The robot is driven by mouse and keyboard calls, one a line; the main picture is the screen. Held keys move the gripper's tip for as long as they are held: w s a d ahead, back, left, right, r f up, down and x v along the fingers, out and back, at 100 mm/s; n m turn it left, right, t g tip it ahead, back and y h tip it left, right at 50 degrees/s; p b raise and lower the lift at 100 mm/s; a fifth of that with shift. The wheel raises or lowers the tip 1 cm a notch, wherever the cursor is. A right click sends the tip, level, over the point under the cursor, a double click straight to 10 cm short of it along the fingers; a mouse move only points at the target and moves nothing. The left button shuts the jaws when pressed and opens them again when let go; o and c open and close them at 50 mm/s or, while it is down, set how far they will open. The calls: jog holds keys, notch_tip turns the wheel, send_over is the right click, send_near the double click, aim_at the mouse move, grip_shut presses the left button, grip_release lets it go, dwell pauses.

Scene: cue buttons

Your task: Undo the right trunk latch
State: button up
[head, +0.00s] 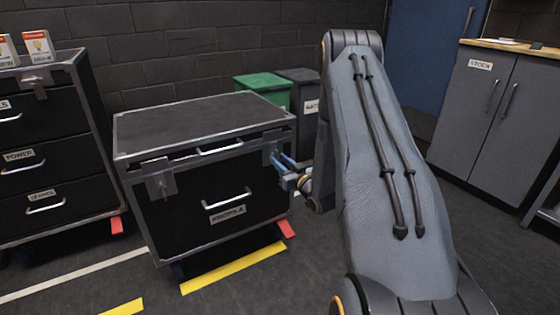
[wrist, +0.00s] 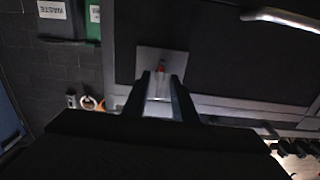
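The black trunk (head: 205,165) with metal edges stands on the floor, its lid down. Its right latch (head: 270,150) is a metal plate on the upper right of the front, partly hidden by my gripper. In the wrist view the latch plate (wrist: 182,64) lies straight ahead, with a small red mark between my fingertips. My gripper (head: 279,162) is at this latch, its two fingers apart. In the wrist view the gripper (wrist: 162,82) has a visible gap between the fingers, with a pale latch part between them. Whether they touch it is unclear. The left latch (head: 159,181) hangs over the lid seam.
A black drawer cabinet (head: 50,150) stands to the left. Green (head: 264,88) and grey (head: 303,105) bins stand behind the trunk. A grey stock cupboard (head: 490,110) is at the right. A trunk handle (head: 228,199) sticks out below the latches.

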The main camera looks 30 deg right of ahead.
jog(key=s+p, duration=0.1)
jog(key=s, duration=0.6)
jog(key=shift+d, duration=0.15)
